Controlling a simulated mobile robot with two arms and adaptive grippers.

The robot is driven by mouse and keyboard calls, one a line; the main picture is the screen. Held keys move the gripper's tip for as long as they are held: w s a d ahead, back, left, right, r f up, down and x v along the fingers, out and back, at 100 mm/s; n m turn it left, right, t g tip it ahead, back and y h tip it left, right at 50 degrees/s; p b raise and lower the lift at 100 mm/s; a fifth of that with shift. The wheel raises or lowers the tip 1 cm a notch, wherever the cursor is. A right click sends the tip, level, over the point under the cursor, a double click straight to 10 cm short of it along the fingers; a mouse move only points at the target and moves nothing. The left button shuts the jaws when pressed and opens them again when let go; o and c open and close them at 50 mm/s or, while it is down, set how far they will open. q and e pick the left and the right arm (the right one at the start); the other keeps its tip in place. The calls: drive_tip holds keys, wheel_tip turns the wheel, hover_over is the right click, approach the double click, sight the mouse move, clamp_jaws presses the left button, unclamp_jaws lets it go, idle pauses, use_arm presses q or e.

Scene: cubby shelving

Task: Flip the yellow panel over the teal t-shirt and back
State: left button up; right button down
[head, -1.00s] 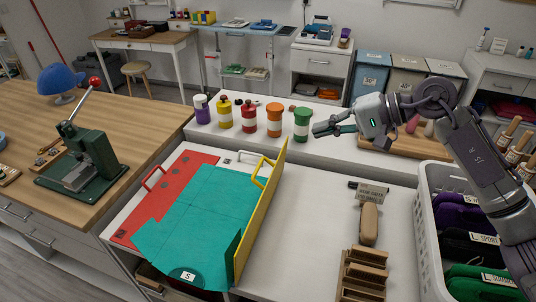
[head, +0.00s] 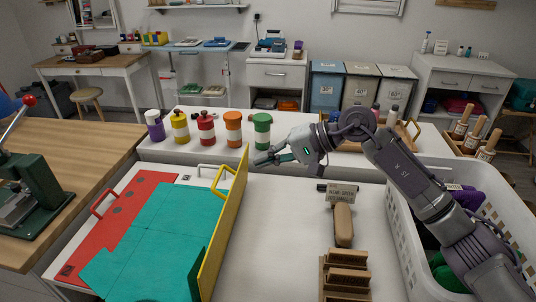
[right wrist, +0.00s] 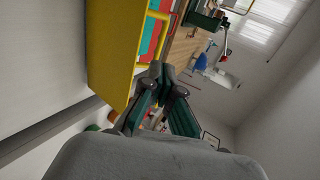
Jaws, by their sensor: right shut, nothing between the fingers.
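The yellow panel (head: 229,222) stands upright on its edge, along the right side of the teal t-shirt (head: 160,232). Its yellow handle (head: 220,181) sticks out on the shirt side, near the far end. The shirt lies flat, partly over a red panel (head: 126,203) with a red handle. My right gripper (head: 258,162) is shut and empty, just right of the yellow panel's far upper end; I cannot tell whether they touch. In the right wrist view the yellow panel (right wrist: 112,50) rises close by the fingers (right wrist: 163,72). My left gripper is out of view.
Several coloured jars (head: 206,128) stand on the raised ledge behind. A white basket (head: 402,215) with folded clothes is at the right. A brush (head: 343,225) and wooden holder (head: 345,275) lie on the worktop, which is bare between them and the yellow panel.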

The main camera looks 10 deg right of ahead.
sight(220, 175)
drive_tip(key=p+x, duration=0.2)
drive_tip(key=x, duration=0.7)
drive_tip(key=shift+a+p, duration=0.15)
drive_tip(key=shift+p, duration=0.25)
drive_tip(key=shift+w+a+f, duration=0.2)
drive_tip(key=shift+a+f, duration=0.05)
drive_tip(key=shift+a, duration=0.05)
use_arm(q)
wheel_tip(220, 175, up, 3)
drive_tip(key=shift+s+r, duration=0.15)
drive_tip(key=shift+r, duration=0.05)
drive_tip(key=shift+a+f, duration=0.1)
use_arm(e)
drive_tip(key=shift+a, duration=0.1)
